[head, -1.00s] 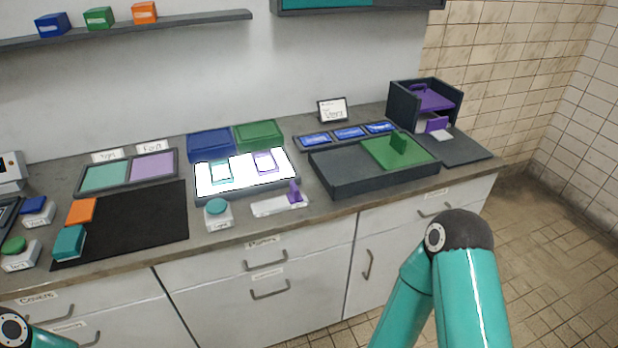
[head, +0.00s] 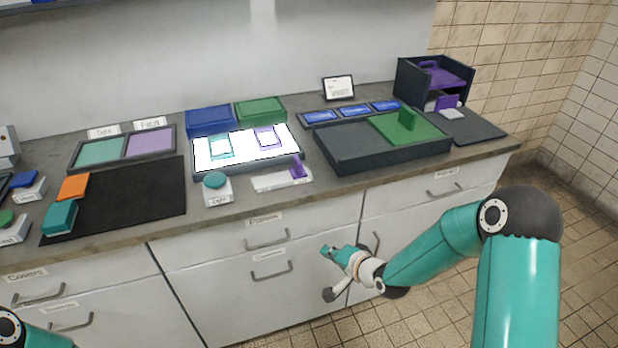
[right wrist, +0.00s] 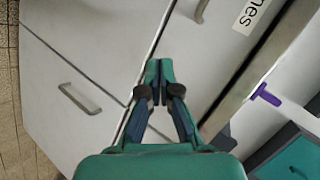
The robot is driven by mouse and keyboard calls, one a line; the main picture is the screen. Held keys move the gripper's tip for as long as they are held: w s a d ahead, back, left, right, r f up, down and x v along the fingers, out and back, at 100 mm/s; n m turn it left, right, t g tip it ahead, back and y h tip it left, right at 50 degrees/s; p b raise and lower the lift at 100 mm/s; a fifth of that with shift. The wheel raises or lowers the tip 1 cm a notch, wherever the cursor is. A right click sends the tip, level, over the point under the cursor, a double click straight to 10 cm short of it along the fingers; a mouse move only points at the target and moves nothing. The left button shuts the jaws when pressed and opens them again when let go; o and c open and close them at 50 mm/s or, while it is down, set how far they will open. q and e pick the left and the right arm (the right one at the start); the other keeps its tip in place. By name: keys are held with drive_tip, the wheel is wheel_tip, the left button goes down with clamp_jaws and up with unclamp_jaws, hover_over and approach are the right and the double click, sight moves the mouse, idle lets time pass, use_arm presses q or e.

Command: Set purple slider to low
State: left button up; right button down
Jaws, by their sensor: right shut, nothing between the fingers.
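The purple slider (head: 299,168) is a small purple upright handle on a white base (head: 272,182) at the counter's front edge. It stands at the right end of that base. In the right wrist view the purple handle (right wrist: 266,95) shows at the right, past the counter edge. My right gripper (head: 326,251) is below the counter top, in front of the drawers, apart from the slider. In the right wrist view its fingertips (right wrist: 159,70) are together with nothing between them. Only a part of my left arm shows at the lower left; its gripper is not seen.
A teal button on a white box (head: 216,188) stands left of the slider. Behind is a lit white panel (head: 246,152). A dark tray with a green plate (head: 350,150) lies to the right. The counter edge and drawer handles (head: 271,270) are near my right gripper.

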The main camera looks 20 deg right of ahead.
sight(298, 166)
drive_tip(key=w+d+r+m+t, duration=0.1)
drive_tip(key=w+r, duration=0.1)
drive_tip(key=r, duration=0.1)
drive_tip(key=w+d+r+m+t+b, duration=0.1)
drive_tip(key=w+d+r, duration=0.1)
drive_tip(key=r, duration=0.1)
drive_tip(key=w+d+r+t+b, duration=0.1)
drive_tip(key=w+r+t, duration=0.1)
drive_tip(key=r, duration=0.1)
drive_tip(key=shift+d+m, duration=0.35)
drive_tip(key=shift+m, duration=0.05)
use_arm(q)
wheel_tip(298, 166, down, 5)
drive_tip(key=shift+r+b, duration=0.1)
drive_tip(key=shift+b, duration=0.65)
use_arm(e)
wheel_tip(298, 166, up, 7)
drive_tip(key=w+d+m+t+y, duration=0.1)
drive_tip(key=d+t, duration=0.1)
drive_tip(key=shift+r, duration=0.15)
drive_tip(key=shift+w, duration=0.2)
